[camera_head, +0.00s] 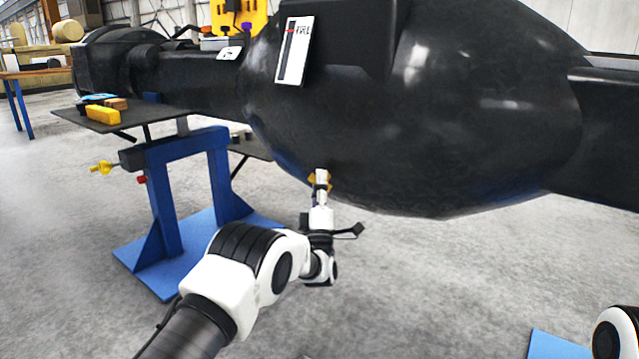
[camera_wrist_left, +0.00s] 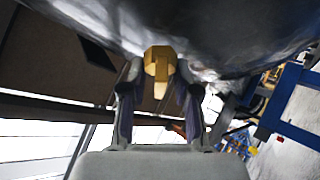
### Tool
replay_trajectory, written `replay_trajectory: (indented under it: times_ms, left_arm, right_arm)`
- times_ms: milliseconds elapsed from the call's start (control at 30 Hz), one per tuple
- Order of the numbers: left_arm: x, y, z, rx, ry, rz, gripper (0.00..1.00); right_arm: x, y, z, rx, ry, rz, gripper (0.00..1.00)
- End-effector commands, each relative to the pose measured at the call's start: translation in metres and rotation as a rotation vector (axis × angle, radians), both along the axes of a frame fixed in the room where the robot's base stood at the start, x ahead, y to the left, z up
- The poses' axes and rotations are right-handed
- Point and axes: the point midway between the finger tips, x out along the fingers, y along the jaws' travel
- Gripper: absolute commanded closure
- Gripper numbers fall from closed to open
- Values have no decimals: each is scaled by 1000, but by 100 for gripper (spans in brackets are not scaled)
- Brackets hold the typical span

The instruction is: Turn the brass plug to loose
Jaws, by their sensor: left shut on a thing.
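The brass plug (camera_wrist_left: 160,60) sits in the underside of a big black casting (camera_head: 430,120). In the head view only small brass-coloured bits of the plug (camera_head: 311,181) show beside my fingers. My left gripper (camera_head: 320,182) reaches up to the plug from below. In the left wrist view my left gripper (camera_wrist_left: 160,84) has one finger on each side of the plug's tab and is shut on it. No mark showing how far the plug is turned can be read. My right gripper is out of view.
A blue stand (camera_head: 165,195) with a dark shelf (camera_head: 150,117) stands left of my left arm. A yellow block (camera_head: 103,115) lies on the shelf. A white label plate (camera_head: 294,50) is on the casting. The grey floor in front is mostly clear.

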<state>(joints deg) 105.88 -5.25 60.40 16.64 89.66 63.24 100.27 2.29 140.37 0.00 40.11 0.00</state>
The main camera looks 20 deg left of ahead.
Motion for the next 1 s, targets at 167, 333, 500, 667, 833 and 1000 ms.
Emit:
replay_trajectory:
  times_ms: [167, 333, 500, 667, 833, 1000]
  left_arm:
    - [0, 1, 3, 0, -4, 2, 65]
    - [0, 1, 2, 0, -3, 3, 65]
    - [-2, 0, -1, 0, 0, 1, 65]
    - [-18, -6, -19, 1, 3, 1, 65]
    - [-49, -15, -50, 1, 4, 2, 65]
    - [-74, -22, -73, 1, 0, 2, 65]
  right_arm:
    - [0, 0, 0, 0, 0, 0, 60]
    - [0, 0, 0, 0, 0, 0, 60]
    - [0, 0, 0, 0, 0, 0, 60]
    - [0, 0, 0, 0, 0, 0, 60]
    - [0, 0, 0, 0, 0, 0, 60]
    - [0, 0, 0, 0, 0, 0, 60]
